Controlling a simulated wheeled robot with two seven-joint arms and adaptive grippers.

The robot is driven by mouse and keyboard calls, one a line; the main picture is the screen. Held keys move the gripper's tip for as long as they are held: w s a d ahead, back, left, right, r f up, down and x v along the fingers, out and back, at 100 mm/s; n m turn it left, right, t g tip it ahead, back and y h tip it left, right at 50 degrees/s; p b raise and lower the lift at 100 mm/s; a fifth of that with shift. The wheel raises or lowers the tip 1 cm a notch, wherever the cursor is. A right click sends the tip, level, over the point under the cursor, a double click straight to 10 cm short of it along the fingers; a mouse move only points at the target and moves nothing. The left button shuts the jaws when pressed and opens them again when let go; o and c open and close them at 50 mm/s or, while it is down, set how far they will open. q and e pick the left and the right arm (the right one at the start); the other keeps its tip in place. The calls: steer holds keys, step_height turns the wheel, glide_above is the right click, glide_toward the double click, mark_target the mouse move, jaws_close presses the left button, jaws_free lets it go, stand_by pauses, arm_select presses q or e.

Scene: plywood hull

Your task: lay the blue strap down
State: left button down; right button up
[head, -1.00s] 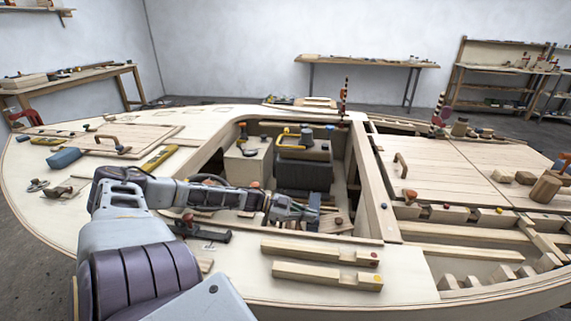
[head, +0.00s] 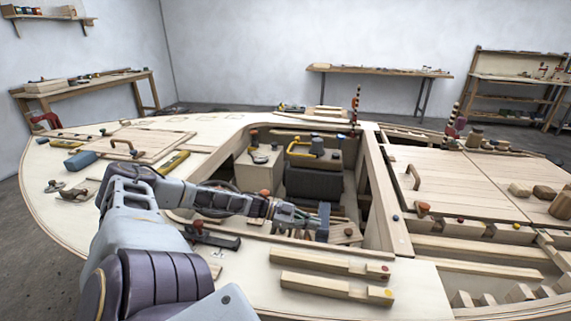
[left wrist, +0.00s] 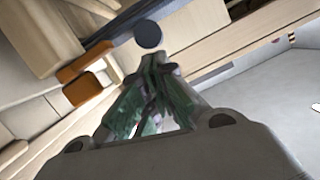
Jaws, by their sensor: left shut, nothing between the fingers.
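My left gripper (head: 312,218) reaches in from the left over the near edge of the open cockpit. Its fingers are shut with nothing between them, and they show at the middle of the left wrist view (left wrist: 155,68). A narrow blue upright piece (head: 324,220), which may be the blue strap, shows right at the fingertips. I cannot tell whether they touch. In the left wrist view a dark blue strip (left wrist: 98,52) and a dark round disc (left wrist: 148,35) lie just beyond the fingers. My right gripper is out of view.
Two notched battens (head: 325,287) lie on the near deck. A black clamp (head: 212,237) sits left of them. A dark box (head: 313,184) and a pale cabinet (head: 258,171) stand in the cockpit. Hatch panels with a handle (head: 412,177) lie to the right.

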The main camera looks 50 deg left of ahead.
arm_select(q)
steer(key=shift+s+a+r, duration=0.1)
steer(key=shift+s+a, duration=0.15)
steer(key=shift+s, duration=0.05)
steer(key=v, duration=0.9)
stand_by(0.8)
steer(key=shift+r, duration=0.15)
stand_by(0.4)
arm_select(e)
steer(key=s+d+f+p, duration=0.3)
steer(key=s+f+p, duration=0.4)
steer(key=p, duration=1.1)
arm_select(q)
step_height(320, 180, up, 34)
steer(key=p, duration=1.6)
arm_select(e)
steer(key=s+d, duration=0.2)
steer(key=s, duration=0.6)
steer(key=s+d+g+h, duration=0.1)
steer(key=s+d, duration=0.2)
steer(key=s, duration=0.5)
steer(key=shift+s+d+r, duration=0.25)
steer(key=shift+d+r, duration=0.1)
arm_select(q)
steer(key=shift+f, duration=0.2)
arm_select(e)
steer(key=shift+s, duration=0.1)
